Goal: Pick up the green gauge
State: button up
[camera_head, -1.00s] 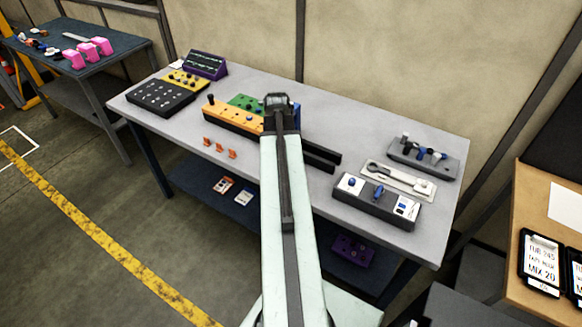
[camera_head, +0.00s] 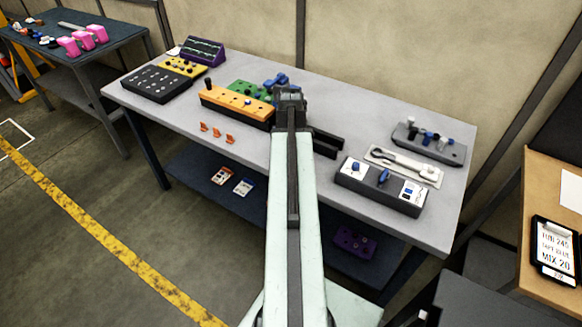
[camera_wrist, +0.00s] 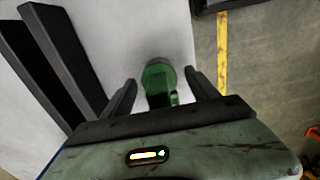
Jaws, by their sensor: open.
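The green gauge (camera_wrist: 158,80) shows in the wrist view, with a round dark green end and a narrower green part reaching toward my gripper. It stands or lies on the light grey tabletop; which one I cannot tell. My gripper (camera_wrist: 160,76) is open, with one dark finger on each side of the gauge. Gaps show between the gauge and both fingers, and its near end is partly hidden by the gripper body. In the head view my own arm hides the gauge and the fingertips.
Black parallel bars (camera_head: 327,143) lie right of my arm; they show at left in the wrist view (camera_wrist: 62,45). An orange block (camera_head: 238,106) and small orange clips (camera_head: 217,133) sit left. A grey switch box (camera_head: 379,187) stands right. The table's edge is close.

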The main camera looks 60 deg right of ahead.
jog(key=shift+f, duration=0.2)
jog(key=shift+c, duration=0.3)
grip_shut()
notch_tip(320, 180, up, 10)
jog(key=p, duration=1)
jog(key=shift+r+p, duration=0.15)
jog(key=shift+p, duration=0.2)
